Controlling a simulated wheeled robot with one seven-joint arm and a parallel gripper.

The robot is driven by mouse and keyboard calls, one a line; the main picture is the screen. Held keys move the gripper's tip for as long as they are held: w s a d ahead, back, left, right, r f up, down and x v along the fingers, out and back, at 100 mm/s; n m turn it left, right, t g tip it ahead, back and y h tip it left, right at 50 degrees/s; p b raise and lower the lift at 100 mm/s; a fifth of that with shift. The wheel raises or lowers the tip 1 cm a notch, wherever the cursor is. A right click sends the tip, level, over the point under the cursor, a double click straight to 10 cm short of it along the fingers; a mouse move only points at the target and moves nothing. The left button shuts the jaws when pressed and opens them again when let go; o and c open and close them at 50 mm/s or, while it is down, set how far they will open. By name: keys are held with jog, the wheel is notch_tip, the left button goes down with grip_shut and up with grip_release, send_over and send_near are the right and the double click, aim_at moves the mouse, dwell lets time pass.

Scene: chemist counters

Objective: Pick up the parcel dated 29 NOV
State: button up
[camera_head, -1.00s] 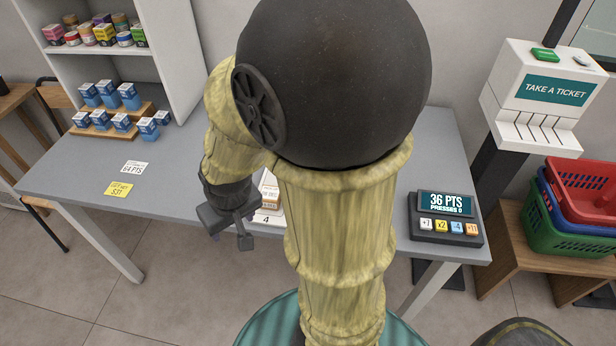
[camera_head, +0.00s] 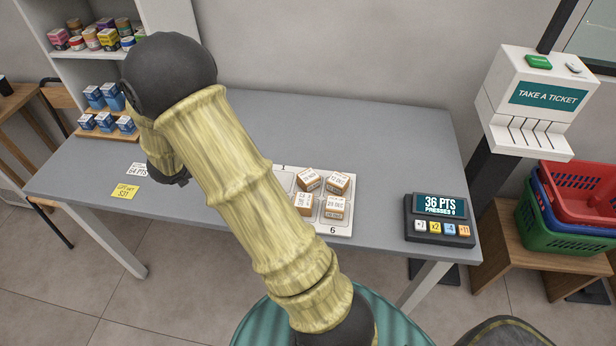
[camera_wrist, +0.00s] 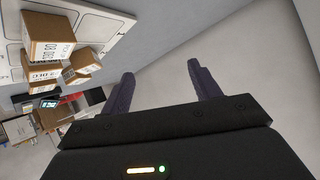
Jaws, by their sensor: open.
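Several small brown parcels with white date labels stand on a white numbered tray (camera_head: 330,229) on the grey counter. I see an upper left parcel (camera_head: 309,180), an upper right parcel (camera_head: 340,183), a lower left parcel (camera_head: 303,203) and a lower right parcel (camera_head: 335,209). Their labels are too small to read surely, so I cannot tell which says 29 NOV. In the wrist view, a parcel (camera_wrist: 50,38) at upper left seems to read 03 DEC. My gripper (camera_wrist: 162,82) is open and empty, left of the tray; in the head view my arm mostly hides it.
A points device (camera_head: 438,220) reading 36 PTS stands right of the tray. Blue-and-white boxes (camera_head: 104,122) stand on wooden steps at left. A yellow card (camera_head: 124,192) lies near the counter's front left. The counter's back middle is clear. A ticket dispenser (camera_head: 535,100) stands at right.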

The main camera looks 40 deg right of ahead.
jog(key=s+f+m+g+h+p, duration=0.1)
jog(key=s+f+m+g, duration=0.1)
jog(key=s+m+g, duration=0.2)
jog(key=s+g, duration=0.3)
jog(key=shift+s+a+g+h, duration=0.3)
jog(key=shift+s+a+h, duration=0.05)
jog(key=shift+a+h, duration=0.05)
jog(key=shift+d, duration=0.1)
send_near(307, 176)
jog(key=x, duration=0.3)
jog(key=shift+d+p, duration=0.2)
jog(key=shift+p, duration=0.15)
jog(key=shift+d+f, duration=0.1)
jog(key=shift+d, duration=0.05)
jog(key=x, duration=0.5)
jog(key=shift+s+f+p, duration=0.1)
jog(key=shift+s+p, duration=0.05)
jog(key=shift+p, duration=0.2)
